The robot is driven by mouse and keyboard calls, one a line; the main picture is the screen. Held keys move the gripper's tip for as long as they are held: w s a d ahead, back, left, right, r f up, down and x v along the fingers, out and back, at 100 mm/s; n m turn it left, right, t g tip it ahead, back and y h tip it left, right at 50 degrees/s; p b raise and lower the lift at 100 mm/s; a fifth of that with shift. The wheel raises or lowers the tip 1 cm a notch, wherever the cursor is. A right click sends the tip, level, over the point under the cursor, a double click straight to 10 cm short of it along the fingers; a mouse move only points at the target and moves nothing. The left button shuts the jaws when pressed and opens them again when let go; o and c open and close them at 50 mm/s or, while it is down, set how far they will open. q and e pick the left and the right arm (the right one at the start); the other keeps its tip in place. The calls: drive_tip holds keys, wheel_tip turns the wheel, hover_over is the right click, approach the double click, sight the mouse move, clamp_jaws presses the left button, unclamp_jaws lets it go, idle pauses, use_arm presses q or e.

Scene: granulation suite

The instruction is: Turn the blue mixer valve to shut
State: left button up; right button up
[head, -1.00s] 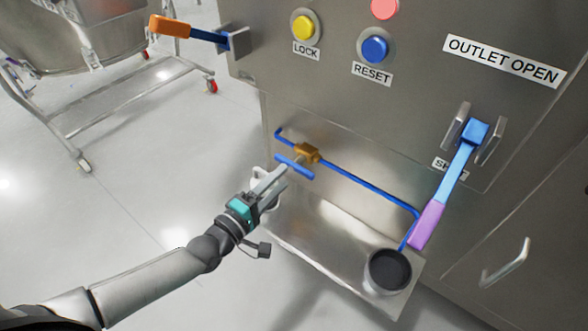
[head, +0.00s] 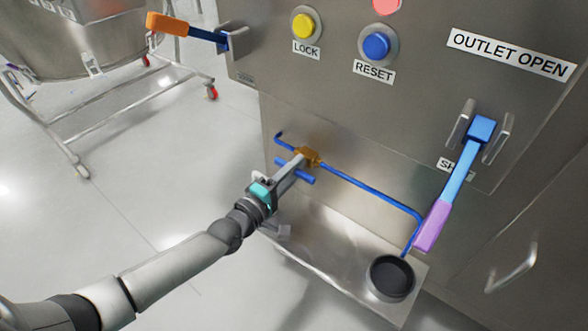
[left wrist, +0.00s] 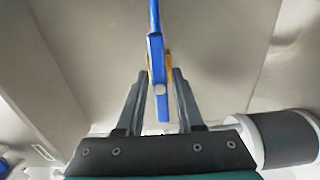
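The blue mixer valve handle (head: 304,177) is a short blue bar at the brown-gold valve body (head: 308,155) on the front of the steel machine. It lies slanted, roughly along the blue pipe. My left gripper (head: 297,164) reaches it from the left, and its fingers partly hide the bar. In the left wrist view, the blue handle (left wrist: 157,65) lies between the two fingers of my left gripper (left wrist: 160,78). A narrow gap seems to show beside it, so the fingers look open around it. My right gripper is not in view.
A blue pipe (head: 370,186) runs right above a steel ledge (head: 325,237) with a dark round cup (head: 391,277). A blue lever with a purple grip (head: 432,226) hangs at right. An orange-handled lever (head: 167,23) is at upper left.

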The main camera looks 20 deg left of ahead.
use_arm(q)
clamp_jaws()
